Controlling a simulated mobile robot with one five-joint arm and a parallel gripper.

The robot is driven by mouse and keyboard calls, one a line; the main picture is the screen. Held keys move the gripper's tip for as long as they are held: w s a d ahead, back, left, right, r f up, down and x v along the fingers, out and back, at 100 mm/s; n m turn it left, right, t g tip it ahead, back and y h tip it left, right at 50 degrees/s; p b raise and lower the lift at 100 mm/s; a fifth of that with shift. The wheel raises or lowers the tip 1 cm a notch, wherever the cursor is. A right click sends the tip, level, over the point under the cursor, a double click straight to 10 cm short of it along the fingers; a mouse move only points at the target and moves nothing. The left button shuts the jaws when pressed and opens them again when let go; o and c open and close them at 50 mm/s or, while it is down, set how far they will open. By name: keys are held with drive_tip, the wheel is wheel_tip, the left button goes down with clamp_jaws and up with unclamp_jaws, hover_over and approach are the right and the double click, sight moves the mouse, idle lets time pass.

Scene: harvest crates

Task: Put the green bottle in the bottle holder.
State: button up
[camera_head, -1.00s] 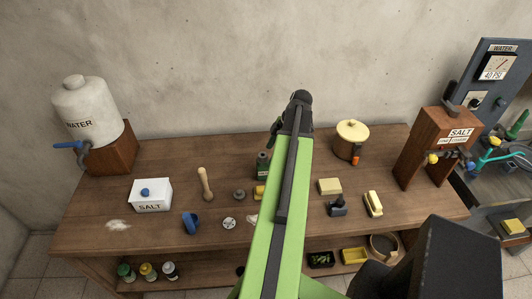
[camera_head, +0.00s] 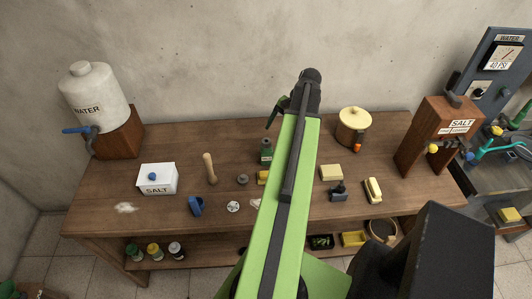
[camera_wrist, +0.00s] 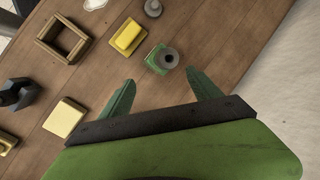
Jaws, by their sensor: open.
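The green bottle (camera_head: 266,150), dark green with a grey cap, stands upright on the wooden table just left of my arm. The wrist view shows it from above as a green square with a round grey top (camera_wrist: 168,58). My gripper (camera_wrist: 161,77) is open and empty, its two green fingers apart, with the bottle just beyond and between the fingertips, not held. In the head view only one finger shows clearly, above and behind the bottle. A square open wooden frame (camera_wrist: 63,40), perhaps the bottle holder, lies at the upper left of the wrist view; my arm seems to hide it in the head view.
A yellow block (camera_wrist: 128,37) sits close beside the bottle. A grey weight (camera_head: 242,180), wooden pestle (camera_head: 210,169) and salt box (camera_head: 157,179) stand to the left. A cream pot (camera_head: 352,127) stands behind right, near the wall.

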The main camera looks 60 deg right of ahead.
drive_tip(key=r+m+p, duration=0.1)
drive_tip(key=r+m, duration=0.1)
drive_tip(key=m, duration=0.5)
drive_tip(key=m+p, duration=0.4)
drive_tip(key=p, duration=0.1)
approach(271, 144)
drive_tip(key=b+x, duration=0.3)
drive_tip(key=b, duration=0.1)
drive_tip(key=b+x, duration=0.2)
drive_tip(key=b, duration=0.2)
drive_tip(key=b+x, duration=0.3)
drive_tip(key=b, duration=0.1)
drive_tip(key=shift+w+f, duration=0.25)
drive_tip(key=shift+w, duration=0.25)
drive_tip(key=b+x, duration=0.5)
drive_tip(key=shift+s+a+f, duration=0.15)
drive_tip(key=shift+s+f, duration=0.1)
drive_tip(key=shift+s, duration=0.05)
drive_tip(key=shift+r, duration=0.2)
drive_tip(key=shift+c, duration=0.4)
clamp_jaws()
